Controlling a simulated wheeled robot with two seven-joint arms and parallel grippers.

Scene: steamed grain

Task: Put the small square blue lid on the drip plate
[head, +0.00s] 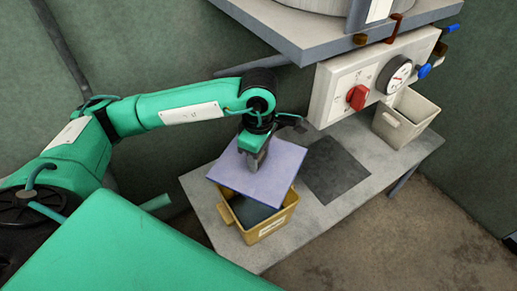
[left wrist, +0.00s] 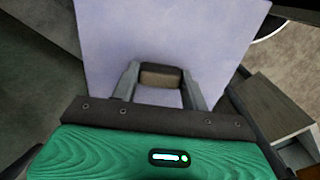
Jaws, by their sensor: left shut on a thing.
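The square lid (head: 275,175) is pale lavender-blue and flat, with a brown block handle that shows in the left wrist view (left wrist: 160,76). My left gripper (head: 257,158) is shut on that handle, one finger on each side. The lid is held above a yellow bin, somewhat tilted in the picture, and covers part of the bin's opening. A dark flat square (head: 337,170) on the grey table, just right of the lid, looks like the drip plate; its surface is bare. My right gripper is not in view.
The yellow bin (head: 270,228) stands on the grey table (head: 370,196) with something dark inside. A pale bin (head: 403,118) stands at the right end. A control box (head: 340,90) with a red knob and gauge hangs below a shelf (head: 290,38) above the table's back.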

